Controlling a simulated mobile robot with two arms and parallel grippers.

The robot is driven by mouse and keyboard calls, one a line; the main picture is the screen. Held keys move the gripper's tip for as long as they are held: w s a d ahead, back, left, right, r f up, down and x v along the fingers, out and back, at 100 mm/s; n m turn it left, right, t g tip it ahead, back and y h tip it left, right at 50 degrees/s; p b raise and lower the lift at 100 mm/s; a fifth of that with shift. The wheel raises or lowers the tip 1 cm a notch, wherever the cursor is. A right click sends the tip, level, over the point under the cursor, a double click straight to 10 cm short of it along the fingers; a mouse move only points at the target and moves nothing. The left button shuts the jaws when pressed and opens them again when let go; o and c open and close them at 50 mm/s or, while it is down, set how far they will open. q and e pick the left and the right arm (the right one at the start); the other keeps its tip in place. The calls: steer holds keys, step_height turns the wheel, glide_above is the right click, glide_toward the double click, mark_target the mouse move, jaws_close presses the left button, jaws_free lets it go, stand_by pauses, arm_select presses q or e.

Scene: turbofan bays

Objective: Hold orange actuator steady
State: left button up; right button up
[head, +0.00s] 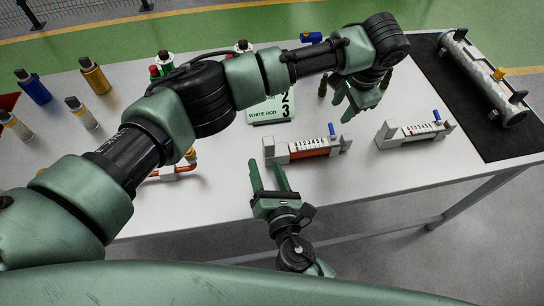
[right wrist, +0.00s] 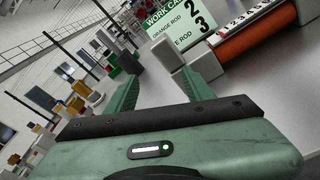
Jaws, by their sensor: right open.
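The orange actuator (head: 308,147) lies on the table near its front middle, a grey body with an orange rod, a numbered scale and a blue knob. Its orange rod (right wrist: 258,45) shows at the upper right in the right wrist view, with a grey end block beside my right finger. My right gripper (head: 270,178) is open and empty just in front of the actuator's left end; I cannot tell if it touches. My left gripper (head: 350,104) hangs above the table behind the actuator, fingers downward; its opening is unclear.
A similar actuator (head: 412,132) lies to the right. A work card (head: 268,110) stands behind, partly hidden by my left arm. A grey cylinder (head: 482,75) rests on a black mat (head: 446,89). Blue, gold and white cylinders stand at the left. The table's front right is clear.

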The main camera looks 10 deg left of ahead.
mark_target(268, 138)
steer(key=n, duration=0.1)
steer(key=w+r+n+t, duration=0.1)
steer(key=n, duration=0.1)
steer(key=w+d+n, duration=0.1)
steer(key=shift+w+r+t+h, duration=0.25)
steer(key=shift+r+t+h, duration=0.05)
steer(key=shift+t+h, duration=0.1)
steer(key=shift+w+r+n, duration=0.1)
steer(key=shift+w+n, duration=0.1)
steer(key=shift+n, duration=0.2)
steer(key=x, duration=0.7)
steer(key=shift+w+a, duration=0.1)
steer(key=shift+w, duration=0.15)
steer(key=shift+c, duration=0.3)
jaws_close()
